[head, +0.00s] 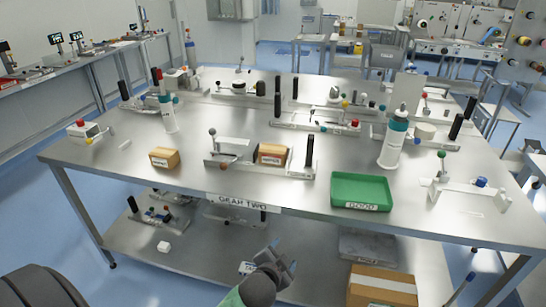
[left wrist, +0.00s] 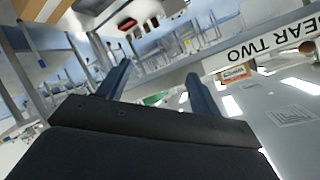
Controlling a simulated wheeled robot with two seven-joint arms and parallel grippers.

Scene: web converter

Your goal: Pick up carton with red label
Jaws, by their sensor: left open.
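My left gripper (head: 282,257) is open and empty in front of the bench's lower shelf, below the GEAR TWO sign; its spread fingers also show in the left wrist view (left wrist: 158,72). A small brown carton (head: 165,157) sits on the bench top at left, its label too small to read. A similar carton (head: 272,153) sits in a metal fixture, with a pale, reddish-marked label. In the left wrist view, a small orange carton with a white and red label (left wrist: 235,72) shows under the sign, right of the fingers. I cannot match it surely to the head view.
A green GOOD tray (head: 360,190) stands near the bench top's front edge (head: 130,174). A larger labelled box (head: 382,287) is low at right. White bottles (head: 394,140) and fixtures crowd the bench top. The lower shelf's middle left (head: 200,260) is mostly clear.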

